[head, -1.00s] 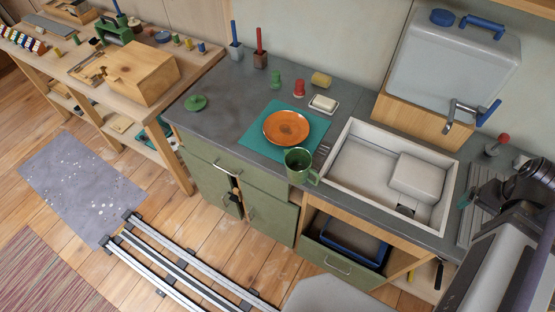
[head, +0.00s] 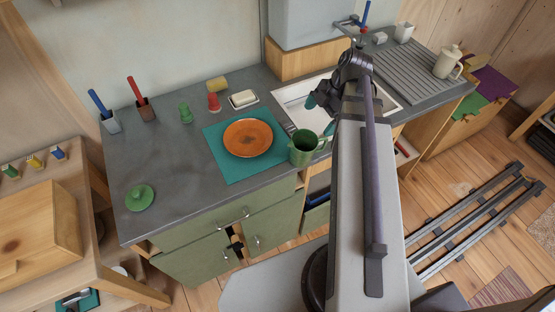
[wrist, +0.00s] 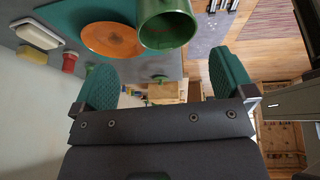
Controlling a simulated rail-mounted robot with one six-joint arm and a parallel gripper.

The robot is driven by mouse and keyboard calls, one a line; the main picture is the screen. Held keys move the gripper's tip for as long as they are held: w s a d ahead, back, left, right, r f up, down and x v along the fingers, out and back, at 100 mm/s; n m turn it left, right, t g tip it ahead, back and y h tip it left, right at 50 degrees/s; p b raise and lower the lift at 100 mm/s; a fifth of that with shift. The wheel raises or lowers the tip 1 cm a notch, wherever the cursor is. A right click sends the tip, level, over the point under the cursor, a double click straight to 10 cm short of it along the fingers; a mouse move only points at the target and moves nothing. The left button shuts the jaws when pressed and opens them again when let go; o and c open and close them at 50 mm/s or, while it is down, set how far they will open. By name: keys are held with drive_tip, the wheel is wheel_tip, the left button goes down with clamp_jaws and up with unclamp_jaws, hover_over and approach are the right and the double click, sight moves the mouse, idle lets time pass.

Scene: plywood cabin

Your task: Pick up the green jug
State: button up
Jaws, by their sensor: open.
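In the head view my gripper (head: 316,101) is over the sink's left side, just right of and behind the jug. My arm hides part of it.
An orange plate (head: 248,138) lies on the teal mat (head: 219,152) left of the jug. The sink (head: 290,97) is to the right. The left counter is mostly clear.

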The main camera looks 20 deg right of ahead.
drive_tip(key=n, duration=0.1)
drive_tip(key=n+b, duration=0.2)
drive_tip(key=b, duration=0.3)
hover_over(307, 141)
drive_tip(key=s, duration=0.2)
wheel_tip(307, 141, down, 5)
drive_tip(key=b+x, duration=0.5)
drive_tip(key=shift+s+d+f, duration=0.3)
drive_tip(key=shift+s+d, duration=0.05)
drive_tip(key=shift+a+f, duration=0.1)
drive_tip(key=shift+a, duration=0.05)
drive_tip(key=shift+r, duration=0.3)
drive_tip(key=c, duration=1.1)
